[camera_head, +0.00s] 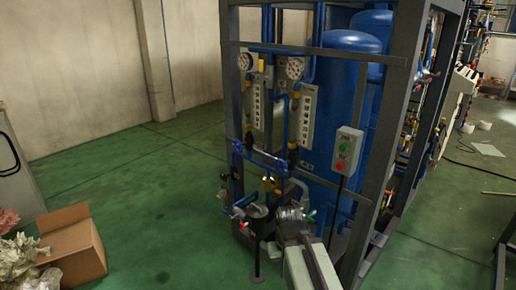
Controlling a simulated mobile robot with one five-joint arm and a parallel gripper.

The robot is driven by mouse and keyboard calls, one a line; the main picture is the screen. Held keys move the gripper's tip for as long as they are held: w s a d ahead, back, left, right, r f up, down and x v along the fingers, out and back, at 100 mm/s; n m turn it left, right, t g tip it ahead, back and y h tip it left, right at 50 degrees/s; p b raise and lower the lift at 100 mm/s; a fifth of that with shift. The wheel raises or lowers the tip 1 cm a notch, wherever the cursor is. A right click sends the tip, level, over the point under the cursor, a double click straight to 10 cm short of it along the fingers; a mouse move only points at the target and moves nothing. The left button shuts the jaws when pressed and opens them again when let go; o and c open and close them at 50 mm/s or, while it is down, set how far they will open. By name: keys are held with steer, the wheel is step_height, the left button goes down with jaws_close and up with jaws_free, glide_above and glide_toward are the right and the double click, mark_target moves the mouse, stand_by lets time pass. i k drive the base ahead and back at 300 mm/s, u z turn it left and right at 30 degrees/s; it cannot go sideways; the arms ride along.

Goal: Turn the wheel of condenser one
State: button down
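A skid with blue vessels (340,110) in a dark grey steel frame (400,125) stands right of centre. No label reading condenser one can be made out, so I cannot tell which part is its wheel. A pale block with a dark strip rises from the bottom edge, apparently my arm. A dark grey rounded part (293,222) at its far end may be my gripper. No fingers or grasp are clear, and it hides part of the lower piping.
Two round gauges (295,67) and white lettered panels (307,115) face front. An open cardboard box (75,245) and crumpled material lie at lower left. Green floor (150,190) left of the skid is clear.

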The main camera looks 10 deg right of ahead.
mark_target(238, 146)
steer(key=u, duration=0.2)
steer(key=i, duration=1.95)
steer(key=u, duration=2.65)
